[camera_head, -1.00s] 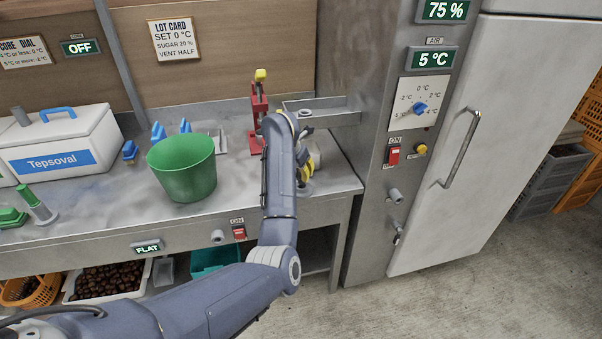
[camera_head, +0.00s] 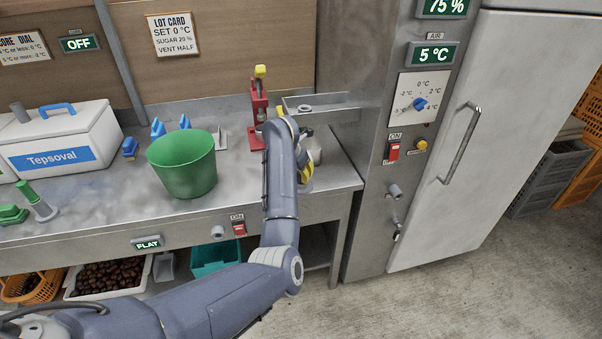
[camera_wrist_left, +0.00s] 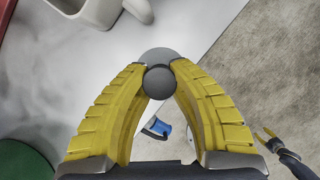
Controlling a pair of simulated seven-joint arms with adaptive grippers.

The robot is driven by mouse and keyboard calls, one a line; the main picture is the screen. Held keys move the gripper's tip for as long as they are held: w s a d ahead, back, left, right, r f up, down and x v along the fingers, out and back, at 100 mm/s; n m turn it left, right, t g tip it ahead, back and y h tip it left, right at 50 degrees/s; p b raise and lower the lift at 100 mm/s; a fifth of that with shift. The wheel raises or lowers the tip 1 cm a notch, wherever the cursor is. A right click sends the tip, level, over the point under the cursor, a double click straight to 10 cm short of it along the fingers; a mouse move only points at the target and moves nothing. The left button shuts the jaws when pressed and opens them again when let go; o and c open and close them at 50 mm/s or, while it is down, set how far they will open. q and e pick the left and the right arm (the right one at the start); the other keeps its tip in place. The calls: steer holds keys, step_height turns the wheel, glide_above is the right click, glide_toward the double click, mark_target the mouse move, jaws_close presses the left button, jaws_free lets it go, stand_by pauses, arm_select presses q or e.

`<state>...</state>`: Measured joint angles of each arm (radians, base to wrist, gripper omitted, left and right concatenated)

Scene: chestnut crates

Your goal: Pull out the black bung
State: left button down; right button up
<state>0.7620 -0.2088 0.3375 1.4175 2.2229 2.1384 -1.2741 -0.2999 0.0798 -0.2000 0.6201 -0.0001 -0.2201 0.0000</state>
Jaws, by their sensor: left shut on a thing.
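In the left wrist view, the yellow fingers of my left gripper (camera_wrist_left: 159,78) close on a dark grey ball-shaped knob, which I take to be the black bung (camera_wrist_left: 158,84). A wider grey round part shows just beyond the fingertips; I cannot tell whether it belongs to the bung. In the head view, my left gripper (camera_head: 305,172) is near the bench's right front edge, mostly behind my arm, and the bung is hidden. My right gripper (camera_wrist_left: 266,134) shows small at the right of the wrist view, with its yellow fingers apart and empty.
A pale jug (camera_head: 315,148) stands beside my left gripper, with a red press (camera_head: 258,125) behind. A green bucket (camera_head: 186,172) is left of my arm. The steel cabinet (camera_head: 372,200) stands close on the right. Open floor lies in front.

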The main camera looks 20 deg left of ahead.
arm_select(q)
steer(key=shift+f, duration=0.45)
steer(key=c, duration=1.2)
jaws_free()
steer(key=shift+o, duration=0.2)
steer(key=v, duration=1.2)
